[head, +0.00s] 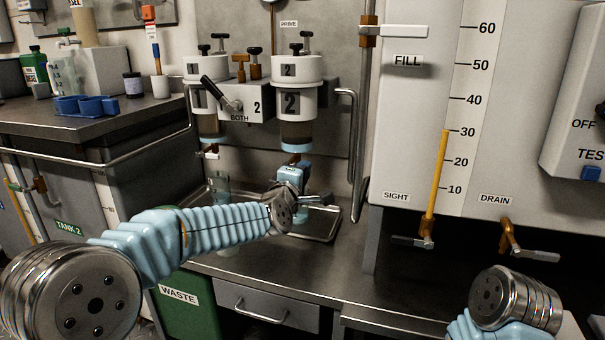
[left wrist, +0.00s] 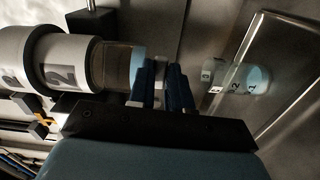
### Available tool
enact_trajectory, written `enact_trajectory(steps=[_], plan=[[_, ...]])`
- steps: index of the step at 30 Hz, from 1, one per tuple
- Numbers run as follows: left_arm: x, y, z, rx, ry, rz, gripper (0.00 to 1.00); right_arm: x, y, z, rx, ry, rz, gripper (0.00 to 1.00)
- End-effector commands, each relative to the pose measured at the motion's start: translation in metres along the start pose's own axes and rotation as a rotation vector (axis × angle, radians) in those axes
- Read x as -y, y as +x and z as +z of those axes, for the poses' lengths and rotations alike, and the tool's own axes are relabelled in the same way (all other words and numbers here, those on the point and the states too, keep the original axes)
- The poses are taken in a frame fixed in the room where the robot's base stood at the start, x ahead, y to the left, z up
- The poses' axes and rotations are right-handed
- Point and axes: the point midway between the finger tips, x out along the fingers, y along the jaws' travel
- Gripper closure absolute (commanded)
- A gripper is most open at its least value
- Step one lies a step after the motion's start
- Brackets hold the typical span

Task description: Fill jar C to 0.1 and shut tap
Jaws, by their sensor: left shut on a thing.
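My left gripper (head: 292,172) is at the outlet under filter housing 2 (head: 297,103). In the left wrist view its dark blue fingers (left wrist: 162,86) are shut on a small light part just below the housing's pale blue base (left wrist: 137,68), apparently the tap. My gripper mostly hides that tap in the head view. A clear vessel with dark marks and a pale blue area (left wrist: 243,80) shows beyond the fingers in the left wrist view. I cannot read a letter C or its level. Another clear glass (head: 220,182) stands under filter housing 1 (head: 205,100). My right gripper is out of view.
A metal tray (head: 330,236) lies on the steel counter (head: 290,272). A lever on the white valve block (head: 240,105) sits between the housings. The tank with sight gauge (head: 443,165) and taps stands right. A green waste bin (head: 185,312) is below the counter.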

Motion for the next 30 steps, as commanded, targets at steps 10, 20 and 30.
enact_trajectory(steps=[10,20,30], plan=[[0.005,0.000,0.001,0.003,0.001,-0.010,0.57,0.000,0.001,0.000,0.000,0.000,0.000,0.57],[0.003,-0.029,0.001,0.003,0.000,-0.007,0.57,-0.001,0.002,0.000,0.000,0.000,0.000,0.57],[0.004,-0.110,0.000,0.003,0.001,-0.009,0.57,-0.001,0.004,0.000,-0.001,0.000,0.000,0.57]])
